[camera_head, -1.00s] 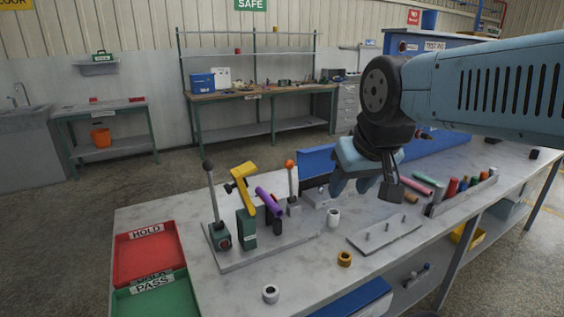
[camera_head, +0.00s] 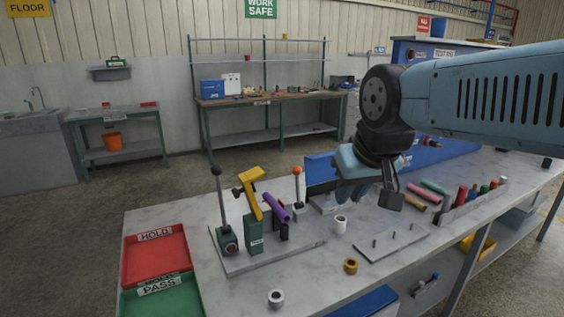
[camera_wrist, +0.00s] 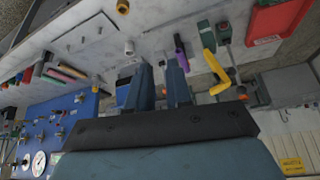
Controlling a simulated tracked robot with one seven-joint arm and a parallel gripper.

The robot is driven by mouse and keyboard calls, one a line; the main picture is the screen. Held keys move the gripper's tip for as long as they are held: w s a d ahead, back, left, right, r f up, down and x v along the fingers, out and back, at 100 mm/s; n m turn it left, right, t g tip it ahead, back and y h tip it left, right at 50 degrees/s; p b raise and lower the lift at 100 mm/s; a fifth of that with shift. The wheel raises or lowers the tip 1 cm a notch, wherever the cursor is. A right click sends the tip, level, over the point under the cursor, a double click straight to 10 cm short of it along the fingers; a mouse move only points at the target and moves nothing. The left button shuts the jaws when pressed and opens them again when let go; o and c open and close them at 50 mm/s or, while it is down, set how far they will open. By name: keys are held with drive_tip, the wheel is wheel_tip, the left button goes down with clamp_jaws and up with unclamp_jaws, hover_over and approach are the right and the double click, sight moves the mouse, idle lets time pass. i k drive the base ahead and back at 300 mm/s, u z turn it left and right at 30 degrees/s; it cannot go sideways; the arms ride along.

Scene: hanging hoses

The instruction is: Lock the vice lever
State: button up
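A grey fixture plate (camera_head: 290,250) stands on the bench. It carries a black-knobbed lever (camera_head: 221,205) at the left on a green base. A yellow angled arm (camera_head: 250,190) sits on a green block (camera_head: 254,231). A tilted purple cylinder (camera_head: 274,207) rests in a dark holder, and an upright orange-knobbed lever (camera_head: 297,188) stands behind it. I cannot tell which lever is the vice lever. My gripper (camera_head: 358,192) is above the bench, right of the levers and apart from them. In the wrist view my gripper (camera_wrist: 160,66) shows two spaced fingers with nothing between them; the purple cylinder (camera_wrist: 181,54) lies beyond.
Red HOLD (camera_head: 155,257) and green PASS (camera_head: 160,296) trays are at the bench's left end. A white ring (camera_head: 340,225), a brass ring (camera_head: 351,266) and a pegged plate (camera_head: 392,243) lie right of the fixture. A blue panel (camera_head: 322,169) stands behind.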

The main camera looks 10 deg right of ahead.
sight(297, 170)
drive_tip(key=z, duration=1)
drive_tip(key=i, duration=0.1)
drive_tip(key=u, duration=2.9)
drive_tip(key=k, duration=0.9)
drive_tip(key=z, duration=1.5)
drive_tip(key=i, duration=0.95)
